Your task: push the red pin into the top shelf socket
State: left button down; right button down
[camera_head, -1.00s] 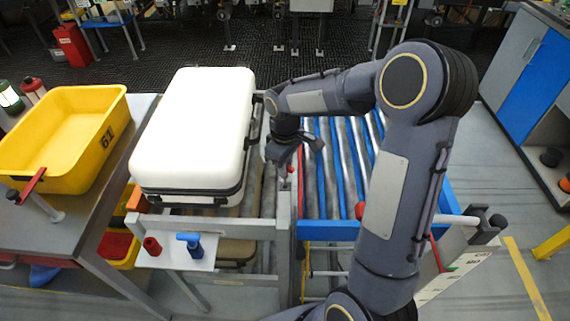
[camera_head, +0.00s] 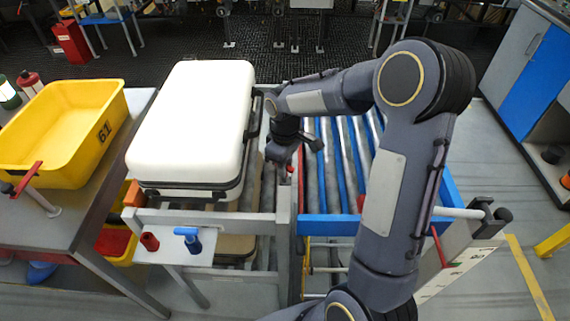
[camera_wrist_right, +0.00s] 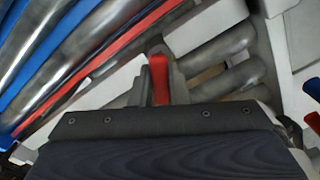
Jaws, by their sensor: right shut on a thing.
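The red pin (camera_wrist_right: 159,80) stands between the fingers of my right gripper (camera_wrist_right: 160,92) in the right wrist view, and the gripper is shut on it. In the head view the right gripper (camera_head: 289,160) hangs over the gap between the white case and the rollers, with a small red bit of the pin (camera_head: 290,169) at its tip. The top shelf socket cannot be picked out; I cannot tell whether the pin touches anything below. My left gripper is not in view.
A white case (camera_head: 192,120) lies on the conveyor left of the gripper. Blue and grey rollers (camera_head: 345,150) lie to the right. A small white shelf (camera_head: 172,256) holds a red piece (camera_head: 150,242) and a blue piece (camera_head: 188,239). A yellow bin (camera_head: 60,150) stands far left.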

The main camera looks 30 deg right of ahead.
jog(key=shift+f+b, duration=0.7)
jog(key=shift+f, duration=0.3)
jog(key=c, duration=1.3)
grip_release()
notch_tip(320, 180, up, 8)
jog(key=shift+f, duration=0.1)
